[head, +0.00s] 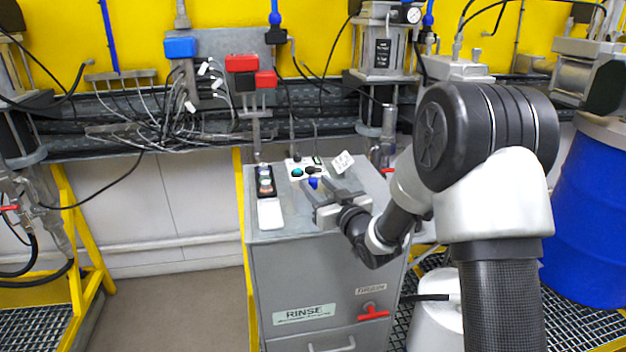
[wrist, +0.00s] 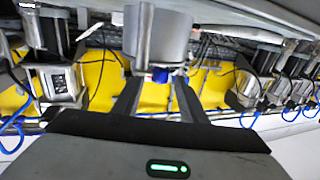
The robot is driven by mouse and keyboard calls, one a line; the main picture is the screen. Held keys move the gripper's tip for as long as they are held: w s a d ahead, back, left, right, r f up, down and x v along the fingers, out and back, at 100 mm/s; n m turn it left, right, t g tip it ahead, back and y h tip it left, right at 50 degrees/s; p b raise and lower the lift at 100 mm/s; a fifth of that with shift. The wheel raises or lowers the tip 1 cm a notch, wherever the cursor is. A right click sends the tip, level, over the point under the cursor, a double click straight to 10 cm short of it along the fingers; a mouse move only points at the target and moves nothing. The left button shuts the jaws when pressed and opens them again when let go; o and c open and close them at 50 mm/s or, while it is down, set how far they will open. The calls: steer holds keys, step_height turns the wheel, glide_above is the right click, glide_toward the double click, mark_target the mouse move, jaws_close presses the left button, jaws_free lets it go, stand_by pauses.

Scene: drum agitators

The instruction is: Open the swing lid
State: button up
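A grey cabinet (head: 325,262) labelled RINSE stands in the middle of the head view. On its top, at the left, lies a narrow black unit (head: 265,181) with a white flat piece (head: 270,213) in front of it. Which part is the swing lid, I cannot tell. My gripper (head: 326,186) is over the cabinet top, right of the white piece and apart from it. Its two fingers are spread in the wrist view (wrist: 158,92). A small blue thing (wrist: 160,75) shows between them; whether it is touched is unclear.
A small control box (head: 305,170) with a green button sits behind my gripper. A red handle (head: 373,313) is on the cabinet front. A blue drum (head: 600,220) stands at the right. Cables and pipes (head: 150,110) run along the yellow wall. The floor left of the cabinet is clear.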

steer(key=shift+x, duration=1.4)
jaws_close()
